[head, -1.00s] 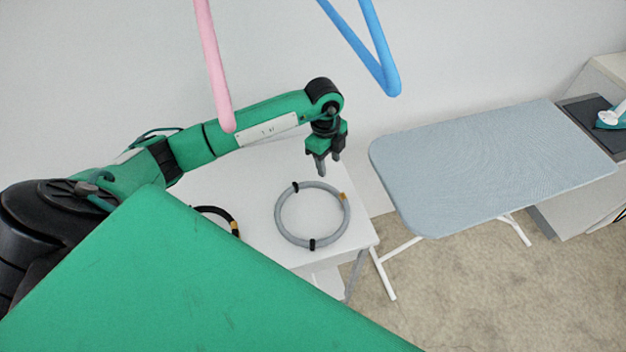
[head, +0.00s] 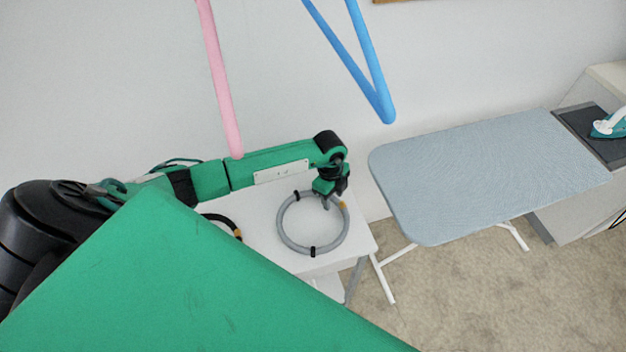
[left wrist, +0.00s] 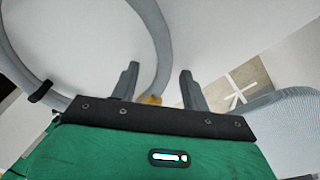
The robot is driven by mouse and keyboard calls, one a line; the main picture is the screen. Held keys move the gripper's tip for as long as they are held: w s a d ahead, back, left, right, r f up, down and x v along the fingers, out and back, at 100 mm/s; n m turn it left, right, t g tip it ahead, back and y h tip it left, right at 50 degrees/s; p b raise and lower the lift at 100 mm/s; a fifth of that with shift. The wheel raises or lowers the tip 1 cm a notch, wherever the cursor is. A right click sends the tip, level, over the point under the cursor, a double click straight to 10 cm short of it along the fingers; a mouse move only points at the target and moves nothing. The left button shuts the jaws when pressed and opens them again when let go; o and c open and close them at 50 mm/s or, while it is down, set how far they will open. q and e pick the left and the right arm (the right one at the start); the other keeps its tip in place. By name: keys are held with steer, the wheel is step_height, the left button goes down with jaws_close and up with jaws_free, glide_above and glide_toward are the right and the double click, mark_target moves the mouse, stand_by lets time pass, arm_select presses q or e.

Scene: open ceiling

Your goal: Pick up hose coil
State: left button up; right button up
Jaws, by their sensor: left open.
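The grey hose coil (head: 281,224) is a ring with black clips and an orange-yellow band. It lies flat on the white table (head: 262,226). My left gripper (head: 328,204) is open at the ring's upper right part, low over the table. In the left wrist view, the hose (left wrist: 163,50) runs between the two spread fingers of the left gripper (left wrist: 159,88), with the orange band near their base. I cannot tell whether the fingers touch it. My right gripper is not in view.
A darker hose (head: 229,224) with a yellow mark lies on the table's left, partly hidden by my arm. A blue-grey ironing board (head: 480,175) stands to the right. Pink (head: 220,75) and blue (head: 372,70) tubes hang above. An iron (head: 610,125) sits at far right.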

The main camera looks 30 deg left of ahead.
arm_select(q)
steer(key=shift+c, duration=0.4)
jaws_close()
steer(key=shift+r, duration=0.1)
